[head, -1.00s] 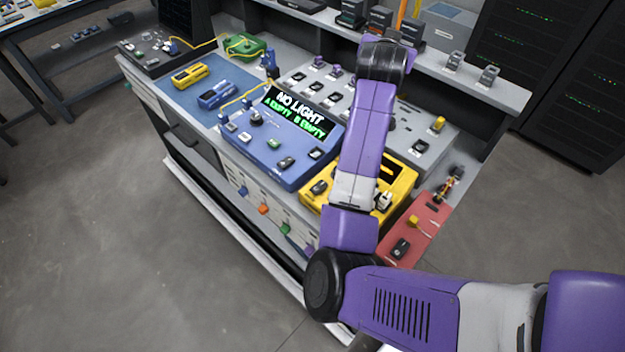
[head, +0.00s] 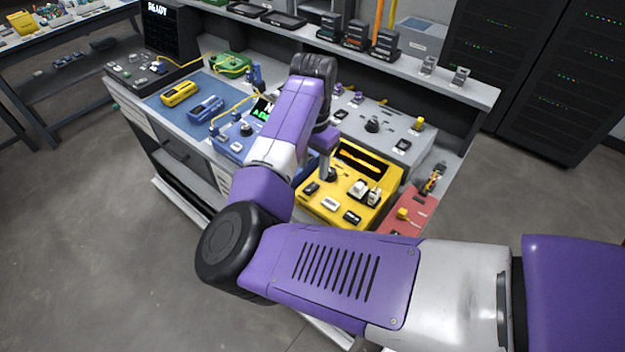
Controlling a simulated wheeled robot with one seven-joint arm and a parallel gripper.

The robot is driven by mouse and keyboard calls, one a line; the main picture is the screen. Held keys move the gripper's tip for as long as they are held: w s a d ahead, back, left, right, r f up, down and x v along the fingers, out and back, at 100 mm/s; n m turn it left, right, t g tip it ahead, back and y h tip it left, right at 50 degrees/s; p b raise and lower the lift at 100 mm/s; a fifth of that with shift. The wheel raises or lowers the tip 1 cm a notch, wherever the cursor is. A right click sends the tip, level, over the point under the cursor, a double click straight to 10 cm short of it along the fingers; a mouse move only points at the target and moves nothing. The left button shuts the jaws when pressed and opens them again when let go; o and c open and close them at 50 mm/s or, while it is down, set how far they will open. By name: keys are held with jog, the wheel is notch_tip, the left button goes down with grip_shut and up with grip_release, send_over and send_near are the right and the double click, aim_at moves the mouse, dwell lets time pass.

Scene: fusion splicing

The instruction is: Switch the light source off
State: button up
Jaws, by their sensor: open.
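A yellow box (head: 335,212) stands at the front right of the bench in the head view. It has a dark display (head: 362,160) with an orange streak, a black knob (head: 331,175), and several small switches and white fittings on top. I cannot read a label that names the light source. My gripper (head: 326,160) hangs down from my purple arm over the back left of the yellow box, close to the knob. It is open, with nothing seen in it. Its fingertips are small and partly merge with the knob, so I cannot tell whether they touch it.
A blue unit (head: 228,146) with a lit display is mostly behind my arm. A grey panel (head: 400,122) with a knob lies behind the yellow box, and a red panel (head: 420,203) to its right. Yellow and blue blocks sit on a mat at left. A shelf runs along the back.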

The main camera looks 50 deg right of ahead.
aim_at(314, 185)
jog(key=shift+f, duration=3.05)
jog(key=shift+d, duration=0.1)
jog(key=shift+p, duration=0.3)
grip_shut()
